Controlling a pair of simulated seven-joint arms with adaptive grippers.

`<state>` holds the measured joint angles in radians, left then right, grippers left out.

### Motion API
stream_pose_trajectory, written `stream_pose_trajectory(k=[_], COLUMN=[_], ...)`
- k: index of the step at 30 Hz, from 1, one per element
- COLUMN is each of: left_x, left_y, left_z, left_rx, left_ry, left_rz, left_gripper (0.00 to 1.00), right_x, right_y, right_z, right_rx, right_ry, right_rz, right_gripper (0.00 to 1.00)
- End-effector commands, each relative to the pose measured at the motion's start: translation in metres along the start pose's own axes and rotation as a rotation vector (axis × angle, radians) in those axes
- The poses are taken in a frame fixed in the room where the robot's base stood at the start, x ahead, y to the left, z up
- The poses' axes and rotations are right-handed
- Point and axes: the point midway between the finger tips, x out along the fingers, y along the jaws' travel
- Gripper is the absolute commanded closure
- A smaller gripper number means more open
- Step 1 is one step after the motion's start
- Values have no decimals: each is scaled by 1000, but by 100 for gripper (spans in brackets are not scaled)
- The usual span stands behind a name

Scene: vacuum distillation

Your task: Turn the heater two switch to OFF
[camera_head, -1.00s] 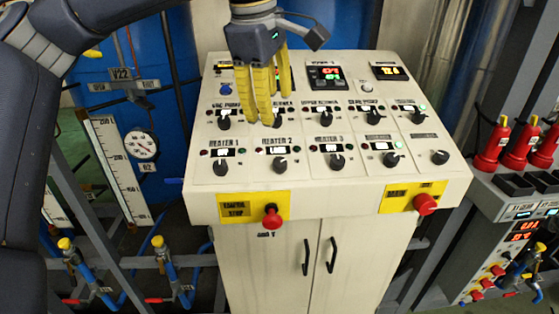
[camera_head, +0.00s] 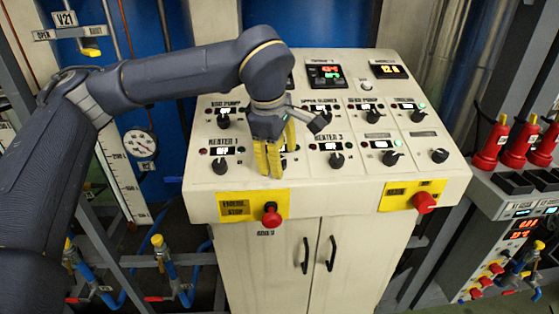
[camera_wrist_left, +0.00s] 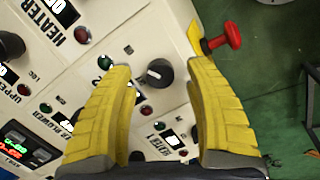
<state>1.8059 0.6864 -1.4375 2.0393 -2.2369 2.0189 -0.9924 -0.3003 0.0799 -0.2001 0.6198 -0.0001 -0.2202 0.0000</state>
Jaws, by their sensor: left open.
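The heater two switch is a round dark knob (camera_wrist_left: 160,73) with a pale pointer mark. In the wrist view it lies between the two yellow fingers of my left gripper (camera_wrist_left: 158,84), which are open with a gap on either side of it. In the head view my left gripper (camera_head: 269,174) points down over the heater two place, and its fingers hide the knob and most of its label. The fingertips are close to the panel; contact is unclear. My right gripper is not in view.
The heater one knob (camera_head: 220,167) and heater three knob (camera_head: 336,160) flank the fingers on the control panel (camera_head: 330,198). A red emergency stop button (camera_head: 271,216) sits just below, on a yellow plate. Another red button (camera_head: 424,203) is at the right.

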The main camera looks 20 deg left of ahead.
Motion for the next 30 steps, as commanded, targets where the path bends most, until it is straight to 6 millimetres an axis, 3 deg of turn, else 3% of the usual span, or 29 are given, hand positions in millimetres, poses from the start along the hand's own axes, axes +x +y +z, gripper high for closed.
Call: stream_pose_trajectory(k=[6,18,30], left_x=[12,14,14], left_y=[0,0,0], left_z=[0,0,0], left_rx=[1,1,1], left_ry=[0,0,0], left_rz=[0,1,1], left_gripper=[47,48,95], right_x=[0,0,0], right_y=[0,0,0], right_z=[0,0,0], right_rx=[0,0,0], right_ry=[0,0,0], right_rz=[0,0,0], right_gripper=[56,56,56])
